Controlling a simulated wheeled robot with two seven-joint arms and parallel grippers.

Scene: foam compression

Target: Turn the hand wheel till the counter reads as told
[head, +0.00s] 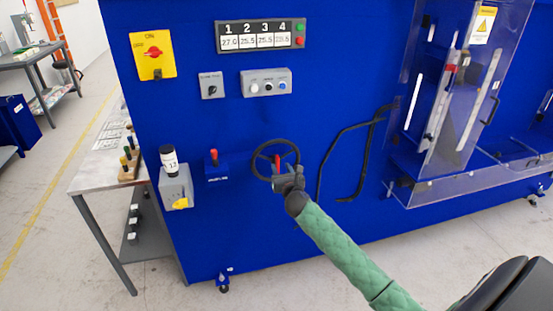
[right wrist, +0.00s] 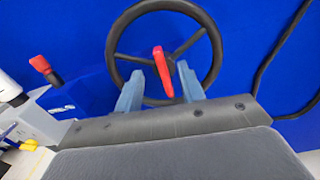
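The black hand wheel (head: 256,157) stands on the front of the blue machine, with a red handle (head: 277,161) on it. The wheel (right wrist: 113,48) also fills the top of the right wrist view, with its red handle (right wrist: 163,72) sticking out towards me. My right gripper (head: 281,174) is at the wheel's lower right. In the wrist view its two blue-grey fingers (right wrist: 160,88) are spread on either side of the handle, with gaps showing. A display (head: 260,37) with columns 1 to 4 shows small numbers, apparently 27.0 and 25.5. My left gripper is out of view.
A red-tipped lever (head: 214,158) is left of the wheel, beside a grey box (head: 175,187) with a black-and-white cylinder (head: 169,158) above it. A bent black bar (head: 343,142) is right of the wheel. A clear guard (head: 450,80) stands farther right.

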